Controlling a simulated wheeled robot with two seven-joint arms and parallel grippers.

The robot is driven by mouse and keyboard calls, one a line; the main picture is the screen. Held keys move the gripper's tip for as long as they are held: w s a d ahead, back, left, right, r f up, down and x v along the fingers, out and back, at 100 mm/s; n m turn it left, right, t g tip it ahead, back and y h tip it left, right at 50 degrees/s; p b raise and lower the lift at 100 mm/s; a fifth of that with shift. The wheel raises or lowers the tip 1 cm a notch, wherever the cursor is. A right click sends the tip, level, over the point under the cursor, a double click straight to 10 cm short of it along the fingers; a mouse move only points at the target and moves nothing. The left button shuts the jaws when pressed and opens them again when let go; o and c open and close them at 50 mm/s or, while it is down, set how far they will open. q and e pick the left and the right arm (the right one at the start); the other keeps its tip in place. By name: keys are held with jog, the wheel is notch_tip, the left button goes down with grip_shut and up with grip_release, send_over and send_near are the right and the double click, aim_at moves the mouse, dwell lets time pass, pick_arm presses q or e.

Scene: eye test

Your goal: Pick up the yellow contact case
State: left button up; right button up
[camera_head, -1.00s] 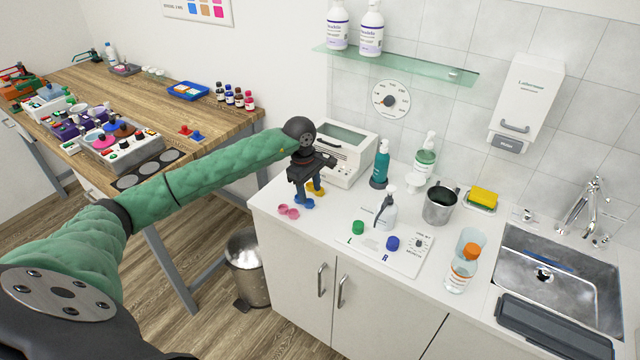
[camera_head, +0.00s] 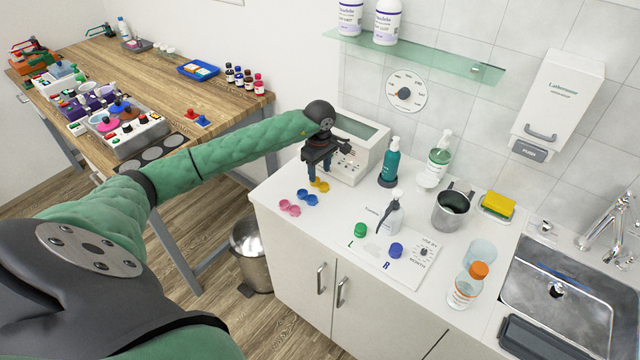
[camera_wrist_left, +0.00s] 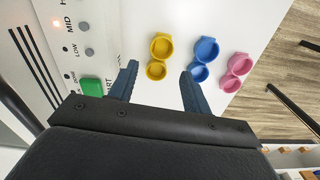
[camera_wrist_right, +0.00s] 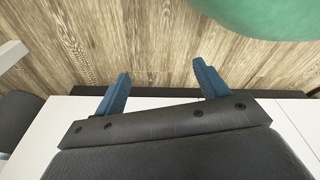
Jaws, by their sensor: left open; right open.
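The yellow contact case (camera_head: 320,185) lies on the white counter just below my left gripper (camera_head: 319,172), close to the white box. In the left wrist view the yellow case (camera_wrist_left: 159,56) shows two joined round cups, ahead of and between the fingertips. My left gripper (camera_wrist_left: 158,78) is open and empty, above the counter. A blue contact case (camera_head: 307,197) and a pink one (camera_head: 290,208) lie nearer the counter's front edge; the blue case (camera_wrist_left: 204,58) is ahead of one fingertip. My right gripper (camera_wrist_right: 162,84) is open and empty over wood-grain floor.
The white box (camera_head: 358,150) with buttons stands right behind the yellow case. A teal pump bottle (camera_head: 391,163), spray bottle (camera_head: 393,213), steel cup (camera_head: 453,207) and card with green and blue caps (camera_head: 405,262) stand to the right.

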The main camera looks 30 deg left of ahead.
aim_at(319, 179)
pick_arm(q)
notch_tip(319, 179, down, 4)
jog(key=p, duration=0.3)
jog(key=shift+a, duration=0.1)
jog(key=shift+f, duration=0.3)
pick_arm(e)
jog(key=s+d+f, duration=0.2)
jog(key=s, duration=0.5)
jog(key=shift+s+f, duration=0.2)
jog(key=shift+f, duration=0.05)
pick_arm(q)
jog(key=c, duration=1)
